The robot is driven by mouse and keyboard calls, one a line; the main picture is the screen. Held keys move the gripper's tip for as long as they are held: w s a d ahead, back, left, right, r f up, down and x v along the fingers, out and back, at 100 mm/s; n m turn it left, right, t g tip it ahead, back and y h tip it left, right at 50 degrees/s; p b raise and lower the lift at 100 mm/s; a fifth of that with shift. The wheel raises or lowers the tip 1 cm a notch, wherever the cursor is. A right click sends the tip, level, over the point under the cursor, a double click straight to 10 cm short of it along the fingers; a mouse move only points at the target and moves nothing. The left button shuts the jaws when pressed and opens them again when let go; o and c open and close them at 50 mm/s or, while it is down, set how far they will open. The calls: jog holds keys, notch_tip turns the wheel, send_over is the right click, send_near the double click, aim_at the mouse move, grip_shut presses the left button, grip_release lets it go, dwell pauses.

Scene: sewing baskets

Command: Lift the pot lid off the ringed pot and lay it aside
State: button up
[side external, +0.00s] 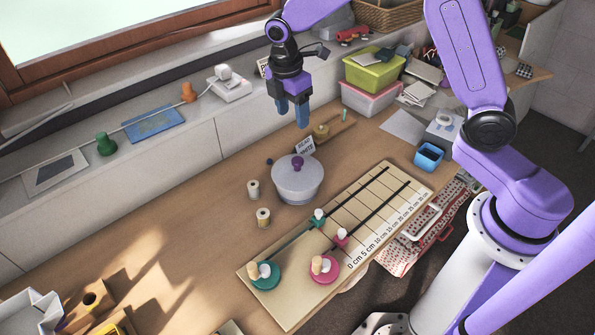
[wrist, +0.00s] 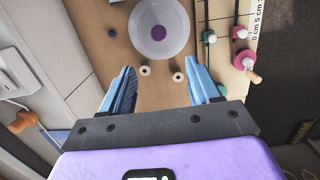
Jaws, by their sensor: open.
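A grey-white pot (side external: 299,197) stands on the wooden table near the middle of the side external view. A pale round pot lid (side external: 284,170) with a purple knob sits on top of it. I cannot make out a ring on the pot. In the wrist view the lid (wrist: 145,40) shows from above near the top edge, beyond my fingertips. My gripper (side external: 292,115) has blue fingers pointing down; it is high above the table, behind and above the pot, apart from it. In the wrist view my gripper (wrist: 163,69) is open and empty.
Two thread spools (side external: 253,189) (side external: 263,217) stand left of the pot. A ruled board (side external: 272,300) with green and pink bases lies on the right. A small sign (side external: 304,146) and a brass-coloured object (side external: 321,132) stand behind the pot.

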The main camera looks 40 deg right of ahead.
send_over(297, 160)
notch_tip(297, 160, down, 12)
jog(key=shift+s+a+r, duration=0.1)
jog(key=shift+r, duration=0.05)
jog(key=shift+d+f, duration=0.2)
jog(key=shift+f, duration=2.6)
jog(key=c, duration=1.1)
